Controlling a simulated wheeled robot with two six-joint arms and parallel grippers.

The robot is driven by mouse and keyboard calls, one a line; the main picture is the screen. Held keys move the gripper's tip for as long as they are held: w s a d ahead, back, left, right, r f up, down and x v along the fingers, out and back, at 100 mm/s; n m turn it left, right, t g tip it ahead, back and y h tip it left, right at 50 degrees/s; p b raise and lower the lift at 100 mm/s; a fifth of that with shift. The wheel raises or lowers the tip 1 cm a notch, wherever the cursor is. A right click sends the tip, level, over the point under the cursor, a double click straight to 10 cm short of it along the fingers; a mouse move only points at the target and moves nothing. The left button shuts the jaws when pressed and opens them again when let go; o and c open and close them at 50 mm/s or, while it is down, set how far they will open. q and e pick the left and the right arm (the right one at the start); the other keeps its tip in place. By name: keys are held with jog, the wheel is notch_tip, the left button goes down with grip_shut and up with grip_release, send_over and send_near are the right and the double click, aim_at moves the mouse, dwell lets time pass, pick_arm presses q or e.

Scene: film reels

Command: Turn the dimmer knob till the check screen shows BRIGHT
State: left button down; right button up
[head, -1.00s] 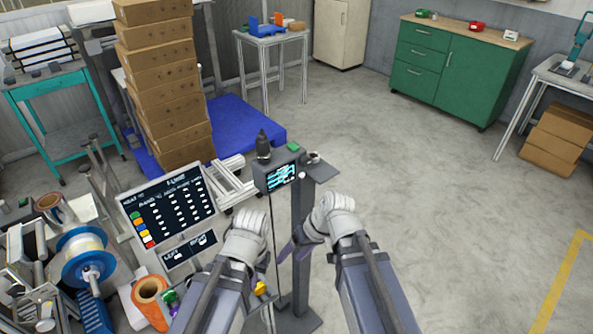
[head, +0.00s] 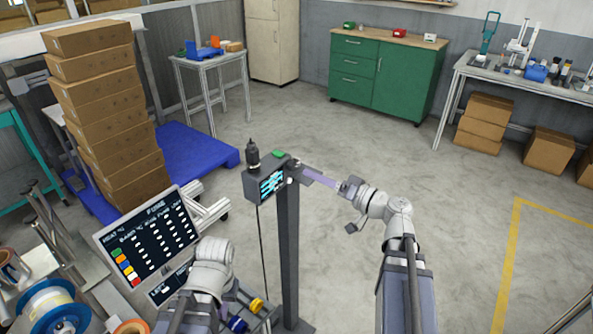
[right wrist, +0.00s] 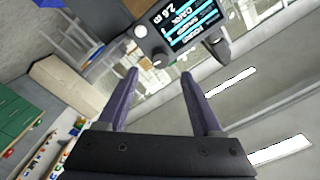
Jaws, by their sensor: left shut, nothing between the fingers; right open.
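The check screen (head: 271,184) is a small dark box with cyan bars on a post (head: 288,255). In the right wrist view the screen (right wrist: 184,22) is rotated; its small text is hard to read.
A tilted board (head: 150,240) with text and colour swatches stands left of the post. Stacked cartons (head: 105,110) and a blue pallet (head: 195,155) are farther left. The floor (head: 460,215) at right is open.

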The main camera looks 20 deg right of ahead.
aim_at(294, 168)
jog(key=x, duration=0.6)
jog(key=shift+w+a, duration=0.2)
jog(key=shift+a, duration=0.05)
grip_shut()
dwell(0.3)
